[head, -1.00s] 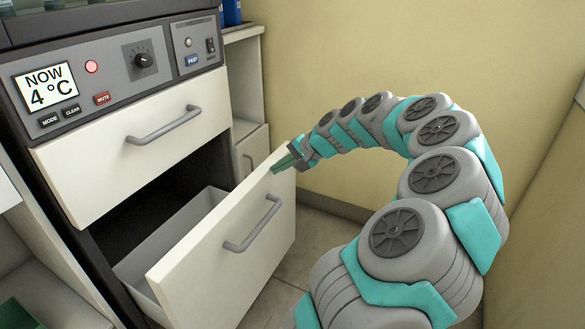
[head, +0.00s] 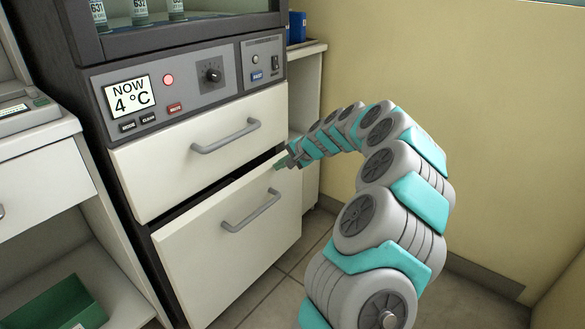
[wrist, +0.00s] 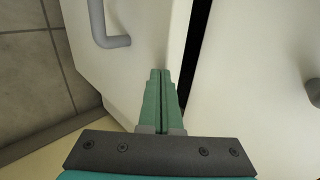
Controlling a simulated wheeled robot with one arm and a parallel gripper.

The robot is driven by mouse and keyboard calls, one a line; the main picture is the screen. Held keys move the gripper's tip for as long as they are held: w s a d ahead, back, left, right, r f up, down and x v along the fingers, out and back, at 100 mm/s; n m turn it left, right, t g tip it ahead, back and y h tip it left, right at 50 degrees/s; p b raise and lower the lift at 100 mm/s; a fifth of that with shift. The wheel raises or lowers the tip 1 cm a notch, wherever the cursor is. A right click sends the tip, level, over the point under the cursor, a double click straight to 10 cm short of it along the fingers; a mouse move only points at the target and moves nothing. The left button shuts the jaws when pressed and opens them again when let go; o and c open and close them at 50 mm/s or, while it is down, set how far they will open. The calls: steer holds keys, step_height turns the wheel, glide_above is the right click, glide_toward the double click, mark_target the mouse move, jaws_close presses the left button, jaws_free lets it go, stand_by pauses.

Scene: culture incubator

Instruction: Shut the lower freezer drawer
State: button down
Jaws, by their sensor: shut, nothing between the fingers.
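The lower freezer drawer (head: 235,255) has a white front with a grey bar handle (head: 251,211). My gripper (head: 279,164) is at the top right corner of that front. In the wrist view its green fingers (wrist: 159,76) are together and empty, lying over the white lower front (wrist: 140,55) beside the dark gap. I cannot tell whether the fingertips touch the front. The lower handle also shows in the wrist view (wrist: 103,30).
The upper drawer (head: 200,150) is shut, below a control panel (head: 185,85) reading 4 °C. A white cabinet (head: 305,120) stands close on the right. A green bin (head: 62,308) sits on a low shelf at the left. Tiled floor is free in front.

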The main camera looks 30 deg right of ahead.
steer(key=shift+w+a, duration=0.3)
steer(key=shift+w, duration=0.4)
steer(key=shift+w+a, duration=0.25)
steer(key=shift+w, duration=0.4)
